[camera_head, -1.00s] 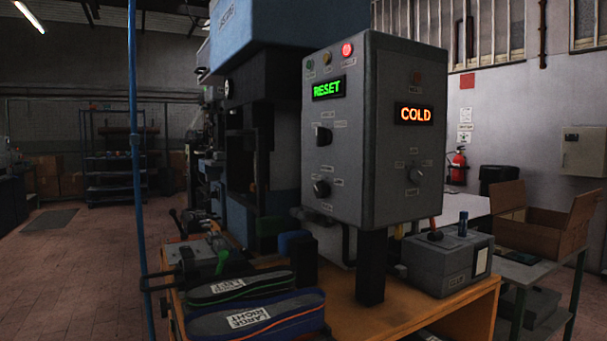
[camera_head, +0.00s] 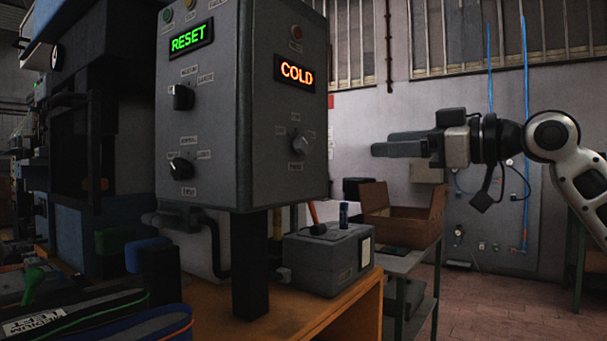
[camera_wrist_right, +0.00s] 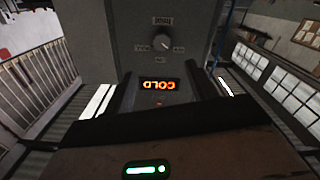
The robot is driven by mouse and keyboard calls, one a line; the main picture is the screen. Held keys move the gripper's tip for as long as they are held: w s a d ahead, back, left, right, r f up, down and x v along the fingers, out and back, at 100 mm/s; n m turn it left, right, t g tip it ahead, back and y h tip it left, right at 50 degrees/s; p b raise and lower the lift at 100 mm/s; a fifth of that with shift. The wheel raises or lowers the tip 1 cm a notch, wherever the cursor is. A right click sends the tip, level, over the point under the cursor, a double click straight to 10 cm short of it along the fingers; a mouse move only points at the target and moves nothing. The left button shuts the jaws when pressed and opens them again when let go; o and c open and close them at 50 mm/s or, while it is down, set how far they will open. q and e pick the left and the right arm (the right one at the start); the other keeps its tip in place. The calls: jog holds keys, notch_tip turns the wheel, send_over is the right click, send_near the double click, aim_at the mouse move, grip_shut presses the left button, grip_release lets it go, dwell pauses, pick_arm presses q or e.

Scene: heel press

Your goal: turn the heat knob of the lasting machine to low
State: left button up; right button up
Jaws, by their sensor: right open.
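The lasting machine's grey control box (camera_head: 235,110) stands in the left half of the head view. Its right face carries an orange COLD display (camera_head: 297,73) and, below it, a round dark knob (camera_head: 299,143) with small labels around it. The same knob (camera_wrist_right: 161,42) and COLD display (camera_wrist_right: 159,85) appear upside down in the wrist view. The labels are too small to read surely, and so is the knob's setting. My right gripper (camera_head: 392,146) is open and empty, to the right of this face, pointing at it and apart from the knob. My left gripper is out of view.
The front face has two more knobs (camera_head: 181,97) (camera_head: 181,166) and a green RESET display (camera_head: 191,38). A grey box (camera_head: 325,262) sits on the orange bench (camera_head: 345,305) below. A cardboard box (camera_head: 403,218) stands on a table behind. Open space surrounds my right arm.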

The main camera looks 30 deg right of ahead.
jog(key=p, duration=0.5)
send_near(307, 143)
jog(key=p+x, duration=0.7)
jog(key=p, duration=0.2)
jog(key=shift+w+r+p, duration=0.15)
jog(key=shift+w+p, duration=0.1)
jog(key=shift+p, duration=0.15)
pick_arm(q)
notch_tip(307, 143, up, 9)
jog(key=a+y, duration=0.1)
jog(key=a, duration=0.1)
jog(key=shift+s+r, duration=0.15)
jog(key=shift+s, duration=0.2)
pick_arm(e)
jog(key=shift+w+a+f, duration=0.2)
jog(key=shift+w+a, duration=0.05)
jog(key=shift+w, duration=0.35)
jog(key=c, duration=1)
